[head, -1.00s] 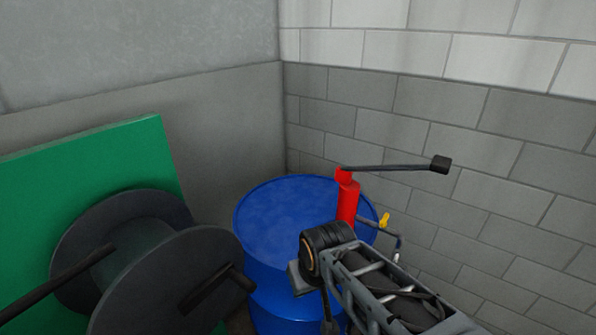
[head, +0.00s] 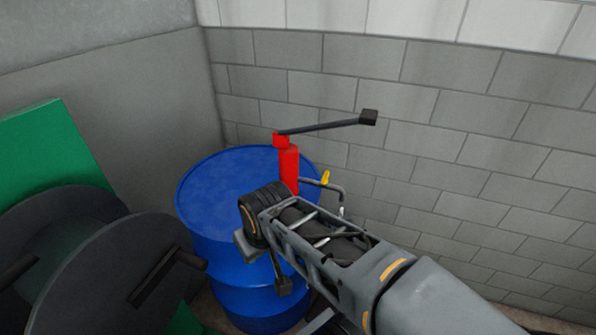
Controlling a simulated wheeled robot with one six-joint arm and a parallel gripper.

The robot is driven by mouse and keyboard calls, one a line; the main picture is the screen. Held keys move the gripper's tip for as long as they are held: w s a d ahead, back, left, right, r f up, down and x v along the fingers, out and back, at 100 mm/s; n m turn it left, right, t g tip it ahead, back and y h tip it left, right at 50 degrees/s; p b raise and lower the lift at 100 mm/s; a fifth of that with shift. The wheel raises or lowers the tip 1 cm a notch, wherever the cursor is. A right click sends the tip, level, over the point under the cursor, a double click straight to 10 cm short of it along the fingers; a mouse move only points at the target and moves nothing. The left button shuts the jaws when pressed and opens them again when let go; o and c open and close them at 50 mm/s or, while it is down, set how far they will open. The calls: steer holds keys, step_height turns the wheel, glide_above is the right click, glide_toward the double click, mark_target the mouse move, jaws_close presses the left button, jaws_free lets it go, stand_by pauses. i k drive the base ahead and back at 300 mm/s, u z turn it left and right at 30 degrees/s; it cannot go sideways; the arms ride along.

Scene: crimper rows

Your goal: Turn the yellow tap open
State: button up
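The yellow tap (head: 325,178) is a small handle on a grey bent spout pipe (head: 338,191). The pipe comes out of the right side of a red hand pump (head: 289,168), which stands on the blue drum (head: 222,188). The pump's long black lever (head: 325,126) points right. My arm reaches in from the lower right and covers the front right of the drum. The tap shows just above and behind the arm, apart from it in the picture.
A dark cable reel (head: 115,265) with crank handles stands at lower left, in front of a green panel (head: 40,150). The wall area right of the tap is bare.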

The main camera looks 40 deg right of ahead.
mark_target(325, 180)
steer(key=u, duration=1.55)
steer(key=k, duration=0.8)
steer(key=z, duration=1)
steer(key=i, duration=0.45)
steer(key=u, duration=0.1)
